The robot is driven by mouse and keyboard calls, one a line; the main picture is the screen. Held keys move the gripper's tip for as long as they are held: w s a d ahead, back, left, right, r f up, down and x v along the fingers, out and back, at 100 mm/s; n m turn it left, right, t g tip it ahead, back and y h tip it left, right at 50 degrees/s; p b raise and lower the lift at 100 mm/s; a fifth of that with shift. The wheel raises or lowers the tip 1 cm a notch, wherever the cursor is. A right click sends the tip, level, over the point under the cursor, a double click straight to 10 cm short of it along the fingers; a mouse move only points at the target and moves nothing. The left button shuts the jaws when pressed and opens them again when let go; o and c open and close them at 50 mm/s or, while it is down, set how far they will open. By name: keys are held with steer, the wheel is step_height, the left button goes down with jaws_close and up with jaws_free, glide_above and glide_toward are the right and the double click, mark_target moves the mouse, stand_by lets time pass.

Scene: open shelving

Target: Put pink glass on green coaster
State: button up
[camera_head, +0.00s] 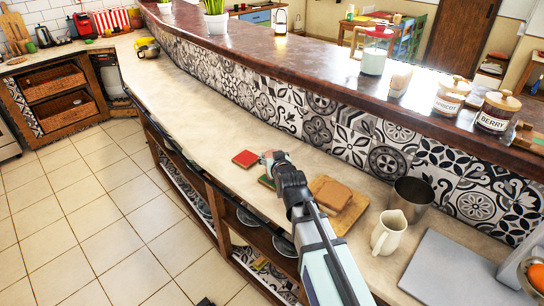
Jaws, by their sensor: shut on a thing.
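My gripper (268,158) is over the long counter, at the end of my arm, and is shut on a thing. A small pale, pinkish patch at its fingertips looks like the pink glass, but it is too small and too hidden to make out clearly. The green coaster (265,182) lies on the counter just below and left of my gripper in the picture, partly hidden by it. I cannot tell whether the held thing touches the green coaster.
A wooden board (348,216) with a brown block-like thing (330,193) lies right of my arm. A metal cup (412,196), a cream jug (388,232) and a grey slab (450,270) are further right. A tiled wall rises behind. The counter left of the red coaster is clear.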

steer(key=o, duration=1.5)
steer(key=shift+r, duration=0.15)
steer(key=v, duration=0.2)
steer(key=b+v, duration=0.1)
steer(key=v, duration=0.3)
steer(key=shift+s, duration=0.3)
steer(key=b, duration=0.3)
steer(key=shift+w+f, duration=0.15)
steer(key=shift+f, duration=0.1)
steer(key=shift+r+b, duration=0.1)
steer(key=shift+b, duration=0.55)
